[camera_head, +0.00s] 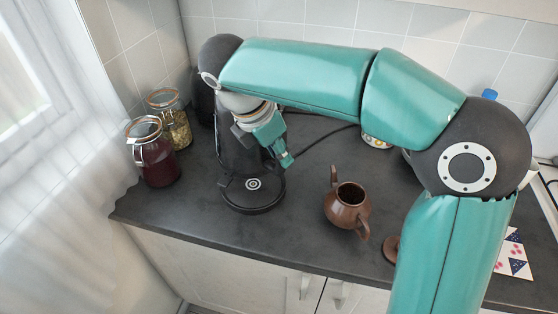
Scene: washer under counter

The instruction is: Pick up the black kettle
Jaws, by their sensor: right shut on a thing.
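The black kettle (236,157) shows as a dark body at the left middle of the counter, partly hidden by my right gripper. A round black base (253,196) with a pale ring at its middle lies just in front of it, and the ring is uncovered. My right arm reaches across from the right, and its gripper (278,148) comes down at the kettle's upper right side. It is shut on the kettle; the exact grip is hard to see. I cannot tell whether the kettle is clear of the counter. My left gripper is out of view.
A brown teapot (348,208) stands right of the base. A jar of dark red contents (155,162) and a jar of pale contents (172,125) stand at the left. A patterned card (514,258) lies at the right. The counter's front edge is near.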

